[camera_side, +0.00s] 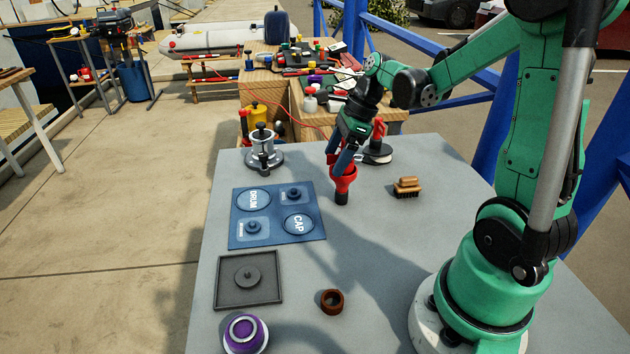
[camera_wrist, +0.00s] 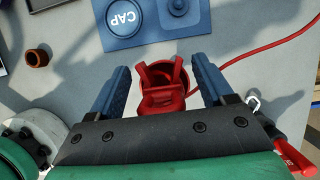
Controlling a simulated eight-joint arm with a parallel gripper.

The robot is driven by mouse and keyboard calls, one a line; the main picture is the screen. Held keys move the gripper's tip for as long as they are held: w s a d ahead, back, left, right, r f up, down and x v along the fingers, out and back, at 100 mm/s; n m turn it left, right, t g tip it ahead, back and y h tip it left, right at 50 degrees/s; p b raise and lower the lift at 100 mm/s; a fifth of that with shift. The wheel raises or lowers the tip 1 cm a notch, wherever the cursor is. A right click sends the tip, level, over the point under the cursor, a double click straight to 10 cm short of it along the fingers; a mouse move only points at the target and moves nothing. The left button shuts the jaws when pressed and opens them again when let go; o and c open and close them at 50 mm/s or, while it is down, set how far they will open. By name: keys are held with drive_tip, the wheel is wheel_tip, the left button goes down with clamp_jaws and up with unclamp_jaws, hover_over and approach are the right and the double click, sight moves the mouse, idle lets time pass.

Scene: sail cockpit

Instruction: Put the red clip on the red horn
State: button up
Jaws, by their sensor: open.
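The red horn (camera_side: 342,183) stands upright on the grey table, a red flared bell on a dark lower part. In the wrist view its round bell (camera_wrist: 181,84) lies between my fingers. A red two-pronged piece, which looks like the red clip (camera_wrist: 160,98), appears at the bell's mouth, overlapping it; I cannot tell how firmly it sits. In the side view I cannot separate clip from horn. My gripper (camera_side: 340,162) is just above and around the bell, its blue fingers (camera_wrist: 164,85) spread with gaps on both sides.
A blue tray (camera_side: 262,240) marked DRUM and CAP lies left. A grey tray (camera_side: 224,297), brown ring (camera_side: 332,301) and purple spool (camera_side: 244,335) are nearer. A brush (camera_side: 406,187) lies right, a metal winch (camera_side: 263,153) at the back. A red cord (camera_wrist: 268,47) runs close by.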

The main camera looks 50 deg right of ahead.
drive_tip(key=v, duration=1.1)
drive_tip(key=a+f+n+t+h, duration=0.3)
drive_tip(key=a+n, duration=1.3)
drive_tip(key=n, duration=1.1)
wheel_tip(320, 180, down, 2)
drive_tip(key=shift+f+t, duration=0.1)
drive_tip(key=shift+t, duration=0.4)
